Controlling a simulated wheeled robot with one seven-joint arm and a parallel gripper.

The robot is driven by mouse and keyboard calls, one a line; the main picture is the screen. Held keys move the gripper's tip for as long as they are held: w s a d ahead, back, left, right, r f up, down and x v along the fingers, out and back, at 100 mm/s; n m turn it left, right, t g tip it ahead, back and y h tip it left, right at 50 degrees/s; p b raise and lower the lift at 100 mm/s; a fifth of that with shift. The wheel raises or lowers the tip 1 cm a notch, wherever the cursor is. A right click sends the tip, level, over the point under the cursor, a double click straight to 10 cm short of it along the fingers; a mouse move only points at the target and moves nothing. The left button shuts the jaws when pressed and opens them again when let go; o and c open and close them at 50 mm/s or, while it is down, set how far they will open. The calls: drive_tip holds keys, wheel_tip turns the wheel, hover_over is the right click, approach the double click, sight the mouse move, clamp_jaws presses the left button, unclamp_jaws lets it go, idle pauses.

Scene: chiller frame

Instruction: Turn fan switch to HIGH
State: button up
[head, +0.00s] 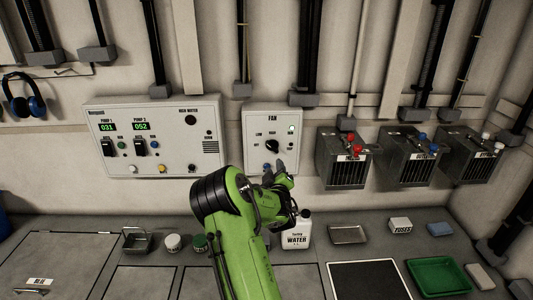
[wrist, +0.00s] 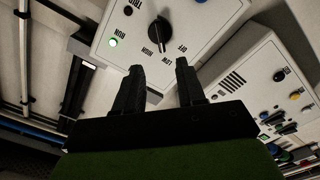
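The white fan panel (head: 288,120) is on the wall in the middle of the head view, with a black rotary knob (head: 271,146) and a lit green lamp. The labels OFF, LOW and HIGH surround the knob. I cannot tell for sure which label the knob points at. My gripper (head: 276,172) is just below the knob in the head view. In the wrist view, which is turned over, the knob (wrist: 158,34) lies beyond the two fingertips of my gripper (wrist: 160,67). The fingers are apart with nothing between them, and they do not appear to touch the knob.
A pump panel (head: 180,155) with switches and buttons hangs to the left. Metal boxes with coloured knobs (head: 345,160) hang to the right. On the counter below are a white water bottle (head: 297,232), a metal tray (head: 347,234) and a green tray (head: 437,260).

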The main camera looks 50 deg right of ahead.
sight(273, 149)
drive_tip(key=x, duration=1.2)
drive_tip(key=shift+w+d+f+p, duration=0.1)
drive_tip(key=shift+w+d+p, duration=0.05)
drive_tip(key=shift+d+p, duration=0.2)
drive_tip(key=shift+a, duration=0.1)
clamp_jaws()
